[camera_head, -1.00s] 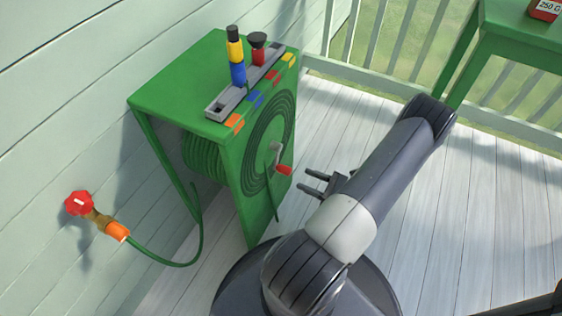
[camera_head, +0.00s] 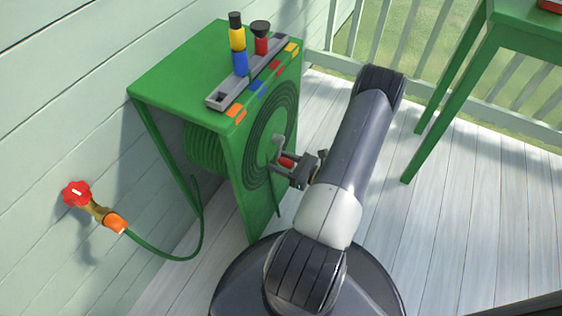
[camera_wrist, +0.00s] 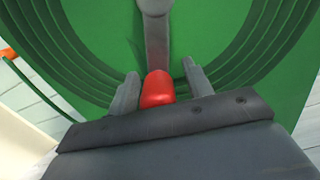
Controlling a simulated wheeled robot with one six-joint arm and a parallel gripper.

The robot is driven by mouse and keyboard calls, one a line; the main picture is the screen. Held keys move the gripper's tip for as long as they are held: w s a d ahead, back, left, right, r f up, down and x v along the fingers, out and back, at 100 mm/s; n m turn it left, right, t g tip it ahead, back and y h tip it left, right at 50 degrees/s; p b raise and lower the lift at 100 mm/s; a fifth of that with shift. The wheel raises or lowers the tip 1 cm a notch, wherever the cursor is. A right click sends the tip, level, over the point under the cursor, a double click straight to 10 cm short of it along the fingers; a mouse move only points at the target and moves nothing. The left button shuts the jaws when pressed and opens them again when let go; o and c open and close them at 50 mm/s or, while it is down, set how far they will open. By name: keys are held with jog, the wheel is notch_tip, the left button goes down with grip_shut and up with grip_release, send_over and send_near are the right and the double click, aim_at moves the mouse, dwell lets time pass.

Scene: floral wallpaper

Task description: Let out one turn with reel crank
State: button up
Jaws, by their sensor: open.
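The green hose reel (camera_head: 190,70) stands against the wall, with its grooved disc facing right. Its crank has a grey arm (camera_wrist: 156,40) and a red handle (camera_wrist: 157,90); in the head view the handle (camera_head: 286,161) is partly covered by a finger. My gripper (camera_head: 284,163) is at the crank, also seen in the wrist view (camera_wrist: 160,86). Its two fingers stand open on either side of the red handle, with a small gap visible on the right. Green hose is wound inside the reel (camera_head: 205,150).
A red tap (camera_head: 77,193) with an orange connector (camera_head: 115,222) and hose is on the left wall. A grey tray (camera_head: 221,100) with nozzles sits on the reel top. A green table (camera_head: 515,35) stands at the right; the deck between is clear.

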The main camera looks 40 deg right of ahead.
grip_shut()
dwell(0.5)
